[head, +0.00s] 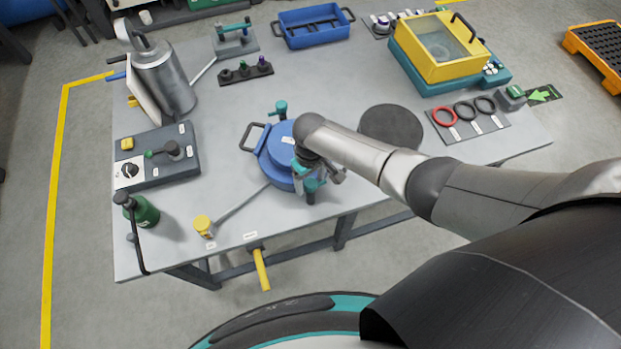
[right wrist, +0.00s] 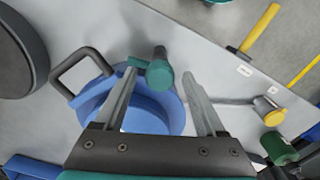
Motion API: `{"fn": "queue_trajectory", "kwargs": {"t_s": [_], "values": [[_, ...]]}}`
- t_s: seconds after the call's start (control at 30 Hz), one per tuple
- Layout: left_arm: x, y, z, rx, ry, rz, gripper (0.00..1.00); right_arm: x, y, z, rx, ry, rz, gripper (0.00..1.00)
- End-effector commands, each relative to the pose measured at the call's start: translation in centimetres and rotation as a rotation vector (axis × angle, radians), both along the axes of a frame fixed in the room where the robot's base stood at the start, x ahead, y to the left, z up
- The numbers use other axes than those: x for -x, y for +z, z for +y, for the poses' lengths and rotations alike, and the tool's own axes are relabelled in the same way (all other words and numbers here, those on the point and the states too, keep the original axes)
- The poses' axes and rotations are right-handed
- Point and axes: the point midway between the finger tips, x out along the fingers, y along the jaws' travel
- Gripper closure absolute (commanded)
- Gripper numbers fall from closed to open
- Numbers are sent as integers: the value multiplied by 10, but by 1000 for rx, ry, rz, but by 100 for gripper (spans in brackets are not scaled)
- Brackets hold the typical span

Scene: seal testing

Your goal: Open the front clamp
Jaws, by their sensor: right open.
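A blue round vessel (head: 276,158) stands near the table's front edge, partly covered by my right arm. One teal clamp (head: 281,108) shows at its back rim. The front clamp (head: 311,188) is at the near rim, its dark-ended teal handle partly behind my gripper. My right gripper (head: 319,174) is open above that rim. In the right wrist view, the front clamp's rounded teal handle (right wrist: 159,72) appears between the two open fingers (right wrist: 160,82); contact cannot be told. The blue vessel (right wrist: 150,118) shows below it. My left gripper is not in view.
A black disc (head: 391,127) lies right of the vessel. A grey control box (head: 157,157), a green bottle (head: 140,211) and a yellow-capped fitting (head: 203,225) stand left. A yellow bar (head: 261,269) sticks out from the front edge.

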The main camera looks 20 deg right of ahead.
Motion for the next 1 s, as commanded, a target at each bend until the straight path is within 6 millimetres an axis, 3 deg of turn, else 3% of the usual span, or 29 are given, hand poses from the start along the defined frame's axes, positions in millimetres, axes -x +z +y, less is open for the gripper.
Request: {"fn": "queue_trajectory", "kwargs": {"t_s": [0.7,1.0], "values": [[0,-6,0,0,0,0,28,0,0,0,1,752,-1,28],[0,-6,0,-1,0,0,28,0,0,0,0,792,0,28]]}}
